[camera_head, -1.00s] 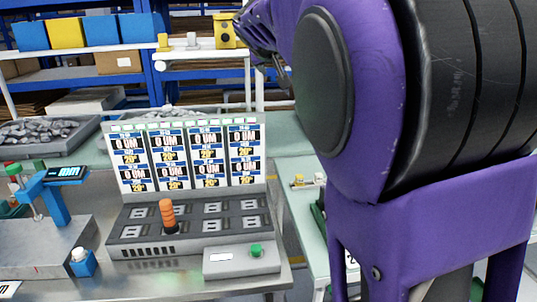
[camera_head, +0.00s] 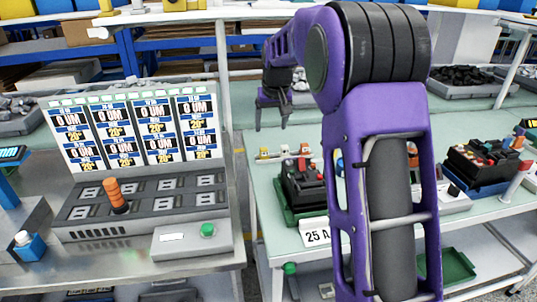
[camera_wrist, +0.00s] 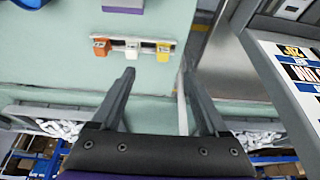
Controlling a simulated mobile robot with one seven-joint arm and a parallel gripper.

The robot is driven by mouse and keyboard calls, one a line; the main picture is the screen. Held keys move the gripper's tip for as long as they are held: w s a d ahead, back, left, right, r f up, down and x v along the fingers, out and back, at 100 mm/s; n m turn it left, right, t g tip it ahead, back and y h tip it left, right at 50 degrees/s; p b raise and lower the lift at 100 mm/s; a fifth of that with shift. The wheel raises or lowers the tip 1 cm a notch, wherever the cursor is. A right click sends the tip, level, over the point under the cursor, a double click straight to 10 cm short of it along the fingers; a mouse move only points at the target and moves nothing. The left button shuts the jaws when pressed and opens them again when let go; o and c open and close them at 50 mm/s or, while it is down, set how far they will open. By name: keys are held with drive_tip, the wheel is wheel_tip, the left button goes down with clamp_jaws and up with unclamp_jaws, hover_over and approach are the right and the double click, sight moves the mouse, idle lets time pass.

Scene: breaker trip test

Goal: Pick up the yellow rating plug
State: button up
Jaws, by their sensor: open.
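The yellow rating plug (camera_head: 263,153) is at the left end of a small pale rack on the green table, beside a white plug (camera_head: 284,151) and an orange plug (camera_head: 304,149). In the wrist view the yellow plug (camera_wrist: 164,50) is at the right end of the row, beyond my fingertips. My gripper (camera_head: 271,124) points down, open and empty, above the table and behind the rack in the head view. In the wrist view the fingers (camera_wrist: 158,76) are wide apart, with only bare table between them. Nothing hides the yellow plug.
A dark breaker (camera_head: 303,186) in a green tray stands just in front of the rack, with a 25 A label (camera_head: 316,236). The test bench with an orange handle (camera_head: 117,196) is to the left, across a gap. Grey bins stand at the back.

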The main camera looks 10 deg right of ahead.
sight(265, 152)
drive_tip(key=b+x, duration=0.1)
drive_tip(key=x, duration=0.9)
drive_tip(key=shift+w+a+f, duration=0.1)
drive_tip(key=shift+w+f, duration=0.1)
drive_tip(key=shift+f, duration=0.05)
drive_tip(key=shift+w+a+b+x, duration=0.1)
drive_tip(key=shift+a+b+x, duration=0.1)
drive_tip(key=shift+x, duration=1.15)
drive_tip(key=shift+w+a+b+x, duration=0.15)
drive_tip(key=shift+b+x, duration=0.05)
drive_tip(key=shift+x, duration=1.1)
drive_tip(key=shift+r, duration=0.1)
drive_tip(key=shift+c, duration=0.3)
clamp_jaws()
